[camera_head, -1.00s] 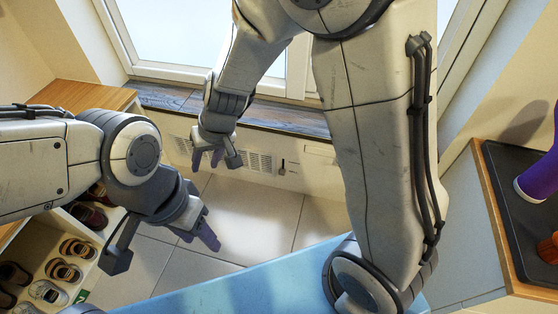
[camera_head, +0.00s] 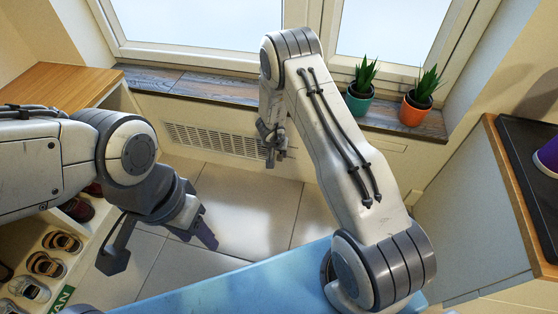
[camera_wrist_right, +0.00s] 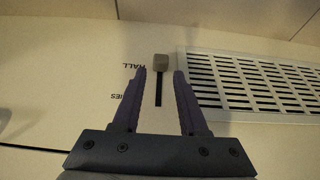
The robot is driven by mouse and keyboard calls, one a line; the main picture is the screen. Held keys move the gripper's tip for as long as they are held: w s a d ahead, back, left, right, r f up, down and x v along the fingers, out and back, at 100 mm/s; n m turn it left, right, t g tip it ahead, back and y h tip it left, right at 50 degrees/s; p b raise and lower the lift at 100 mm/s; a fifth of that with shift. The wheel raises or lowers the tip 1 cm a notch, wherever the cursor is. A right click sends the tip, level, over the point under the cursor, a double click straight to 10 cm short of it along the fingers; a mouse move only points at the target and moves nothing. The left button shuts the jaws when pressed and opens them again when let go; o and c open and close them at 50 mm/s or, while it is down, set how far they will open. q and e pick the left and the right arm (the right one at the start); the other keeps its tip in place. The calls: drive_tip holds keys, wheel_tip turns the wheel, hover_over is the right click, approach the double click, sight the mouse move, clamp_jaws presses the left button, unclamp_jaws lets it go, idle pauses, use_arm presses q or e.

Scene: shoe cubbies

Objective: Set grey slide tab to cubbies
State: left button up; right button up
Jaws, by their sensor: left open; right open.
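The grey slide tab (camera_wrist_right: 160,62) shows in the right wrist view on a cream panel, at the upper end of a dark vertical slot (camera_wrist_right: 159,92). Upside-down lettering beside that end reads HALL. Lower down, beside the slot, a partly hidden label ends in IES. My right gripper (camera_wrist_right: 160,76) is open, with its purple fingers either side of the slot and the tab just beyond their tips. In the head view my right gripper (camera_head: 271,146) is in front of the panel under the window, and I cannot make out the tab there. My left gripper (camera_head: 207,232) is open and empty over the floor.
A vent grille (camera_head: 215,139) is beside the slot on the panel. Two potted plants (camera_head: 361,90) stand on the wooden sill above. Shoe cubbies (camera_head: 72,278) with several shoes are at lower left. A blue surface (camera_head: 230,287) lies in front.

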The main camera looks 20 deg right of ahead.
sight(279, 157)
drive_tip(key=b+x, duration=0.1)
drive_tip(key=x, duration=0.3)
drive_tip(key=shift+w+f+b, duration=0.1)
drive_tip(key=shift+f+b, duration=0.1)
drive_tip(key=shift+b, duration=0.1)
clamp_jaws()
idle(1.1)
